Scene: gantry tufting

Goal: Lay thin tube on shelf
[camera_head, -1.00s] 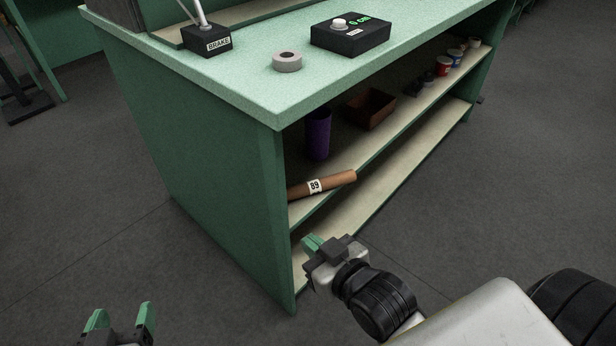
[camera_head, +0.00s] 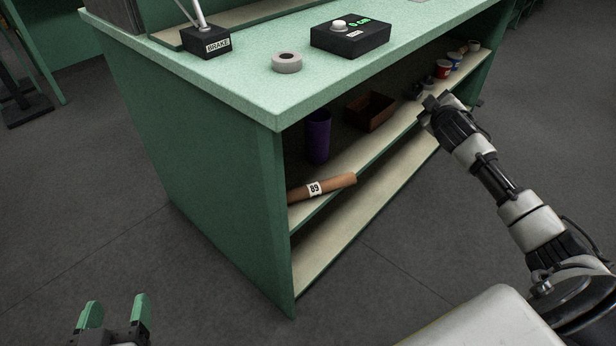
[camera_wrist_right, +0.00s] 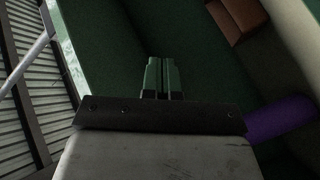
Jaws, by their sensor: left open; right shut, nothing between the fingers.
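A thin brown tube (camera_head: 335,184) with a white label reading 89 lies on the upper shelf (camera_head: 310,208) of the green bench, at its near left end. The tube's right end reaches the shelf's front edge. My right gripper (camera_head: 428,108) is well to the right of the tube, in front of the shelf, apart from it. Its fingers (camera_wrist_right: 160,78) are shut and empty in the right wrist view. My left gripper (camera_head: 113,312) is open and empty over the floor at the lower left. The tube does not show in the wrist view.
A purple cylinder (camera_head: 318,137) and a brown box (camera_head: 370,110) stand farther back on the same shelf. Several small cups (camera_head: 443,69) stand at its far end. The lower shelf (camera_head: 335,245) looks bare. A tape roll (camera_head: 287,62) and black control box (camera_head: 350,38) sit on the benchtop.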

